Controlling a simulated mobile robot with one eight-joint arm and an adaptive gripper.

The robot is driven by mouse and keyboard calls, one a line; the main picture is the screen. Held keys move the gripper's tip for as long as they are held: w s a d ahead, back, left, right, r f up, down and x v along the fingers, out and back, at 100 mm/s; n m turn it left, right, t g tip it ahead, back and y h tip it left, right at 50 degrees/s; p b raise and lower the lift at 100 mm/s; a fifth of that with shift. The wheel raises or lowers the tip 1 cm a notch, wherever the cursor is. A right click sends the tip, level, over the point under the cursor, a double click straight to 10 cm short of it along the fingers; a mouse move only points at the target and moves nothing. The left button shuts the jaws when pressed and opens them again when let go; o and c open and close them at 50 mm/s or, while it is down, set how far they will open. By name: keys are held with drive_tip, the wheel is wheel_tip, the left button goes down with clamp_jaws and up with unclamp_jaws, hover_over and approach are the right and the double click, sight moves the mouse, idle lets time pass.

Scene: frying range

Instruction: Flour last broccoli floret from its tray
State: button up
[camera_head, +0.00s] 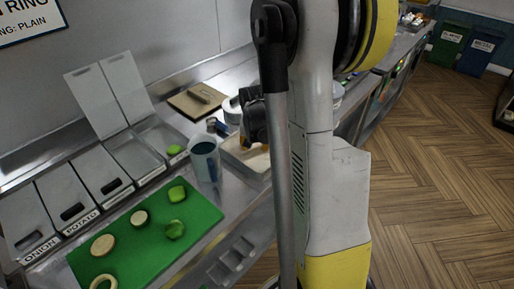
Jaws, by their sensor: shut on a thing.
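My gripper (256,122) is dark and partly hidden behind my own arm. It is low over a pale shallow tray (229,158) at the counter's front. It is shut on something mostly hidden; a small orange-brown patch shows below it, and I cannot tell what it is. A green piece that looks like a broccoli floret (175,150) lies in an open metal compartment (133,158) in the row at the wall. Two more green pieces, one (177,193) above the other (175,229), lie on the green board.
The green cutting board (205,213) also holds pale round slices and a ring. Lidded bins labelled onion and potato (65,195) stand at left. A grey cup (205,160) stands between board and pale tray. A brown board (197,101) lies behind. Wooden floor is open at right.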

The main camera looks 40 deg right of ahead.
drive_tip(key=shift+d, duration=1.35)
drive_tip(key=shift+a, duration=1.35)
drive_tip(key=shift+d+b, duration=0.3)
drive_tip(key=shift+d, duration=0.4)
drive_tip(key=shift+r+p, duration=2.9)
drive_tip(key=shift+r, duration=1.1)
drive_tip(key=shift+r, duration=0.1)
wheel_tip(320, 180, up, 3)
drive_tip(key=shift+f+p, duration=0.1)
drive_tip(key=shift+p, duration=0.9)
